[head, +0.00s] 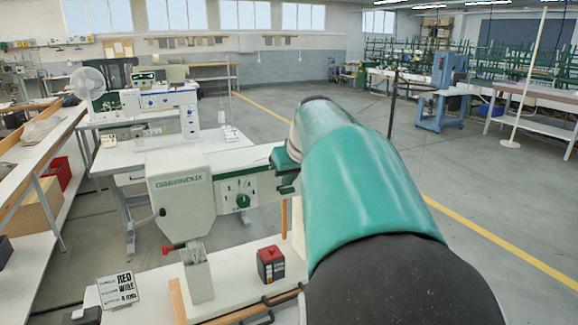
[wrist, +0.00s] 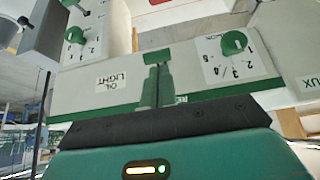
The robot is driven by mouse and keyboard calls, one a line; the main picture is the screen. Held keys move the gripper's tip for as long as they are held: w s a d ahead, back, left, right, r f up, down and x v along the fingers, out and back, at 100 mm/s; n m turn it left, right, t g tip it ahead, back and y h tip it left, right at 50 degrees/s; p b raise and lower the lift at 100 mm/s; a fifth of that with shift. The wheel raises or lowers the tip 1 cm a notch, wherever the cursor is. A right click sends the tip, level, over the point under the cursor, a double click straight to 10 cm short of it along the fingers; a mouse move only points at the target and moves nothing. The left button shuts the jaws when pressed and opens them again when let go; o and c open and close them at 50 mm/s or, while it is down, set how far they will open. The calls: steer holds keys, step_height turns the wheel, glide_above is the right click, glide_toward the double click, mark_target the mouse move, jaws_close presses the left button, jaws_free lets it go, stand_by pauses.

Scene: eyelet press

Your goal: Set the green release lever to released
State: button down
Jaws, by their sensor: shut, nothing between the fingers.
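The machine head (head: 180,190) is cream with a green stripe, and my arm reaches to its right end. In the wrist view my gripper (wrist: 158,72) shows as two narrow green fingers side by side, shut and empty. A green block (wrist: 157,57) lies right at the fingertips and looks like the release lever's handle. I cannot tell whether the fingers touch it. A label starting "RE" (wrist: 181,99) is partly hidden beside the fingers. The lever's position cannot be read. In the head view my arm covers this area.
A green dial knob (wrist: 235,42) with numbers is to the right of the fingers, and another green knob (wrist: 75,35) is at upper left. An "OIL LIGHT" label (wrist: 112,83) is left of the fingers. A red and black box (head: 270,264) and a sign (head: 118,290) stand on the table.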

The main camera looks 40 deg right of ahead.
mark_target(288, 193)
steer(key=shift+s, duration=0.15)
steer(key=shift+s+a+f+t, duration=0.25)
steer(key=shift+f+t, duration=0.1)
steer(key=shift+t, duration=0.15)
stand_by(0.4)
steer(key=shift+s+a+f+t+h, duration=0.1)
steer(key=shift+s+f+t+h, duration=0.25)
steer(key=shift+f+t, duration=0.35)
steer(key=shift+s+a+f+t+h, duration=0.15)
steer(key=shift+f+t+h, duration=0.25)
steer(key=shift+t, duration=0.6)
steer(key=shift+s+d+f, duration=0.15)
steer(key=shift+s+f, duration=0.1)
steer(key=shift+f, duration=0.5)
steer(key=shift+r, duration=0.15)
steer(key=shift+r, duration=0.7)
